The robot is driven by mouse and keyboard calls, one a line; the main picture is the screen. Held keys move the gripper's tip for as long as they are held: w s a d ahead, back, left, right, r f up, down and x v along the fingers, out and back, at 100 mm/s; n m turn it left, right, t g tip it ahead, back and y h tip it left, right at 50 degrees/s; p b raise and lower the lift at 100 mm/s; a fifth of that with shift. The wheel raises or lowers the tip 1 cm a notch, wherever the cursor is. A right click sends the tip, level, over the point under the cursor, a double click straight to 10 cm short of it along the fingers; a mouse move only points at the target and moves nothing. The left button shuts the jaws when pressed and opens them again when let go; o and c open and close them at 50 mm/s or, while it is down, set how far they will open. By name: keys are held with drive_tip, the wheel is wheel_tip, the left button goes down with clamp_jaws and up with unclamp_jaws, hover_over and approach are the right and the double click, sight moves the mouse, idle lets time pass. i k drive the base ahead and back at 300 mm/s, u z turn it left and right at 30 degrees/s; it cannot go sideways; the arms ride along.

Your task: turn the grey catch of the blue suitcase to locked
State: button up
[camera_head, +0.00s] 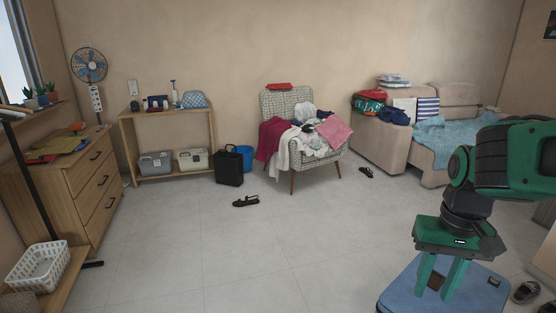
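A flat blue case (401,292), which looks like the blue suitcase, lies at the bottom right and is cut off by the lower edge. A small dark fitting (494,282) shows near its right side; I cannot tell whether this is the grey catch or how it is set. My gripper (440,287) points down over the case. Its two green fingers are apart, with a brown patch visible between them. I cannot tell whether the fingertips touch the case. The gripper and arm hide part of its top.
Dark shoes (526,291) lie right of the case. An armchair (316,160) piled with clothes, a black bag (229,169) and a wooden shelf (165,113) stand farther back. A dresser (80,185) and white basket (38,266) are left. The middle floor is mostly clear.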

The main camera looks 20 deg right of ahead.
sight(495, 280)
drive_tip(key=i, duration=4.85)
drive_tip(key=z, duration=3.6)
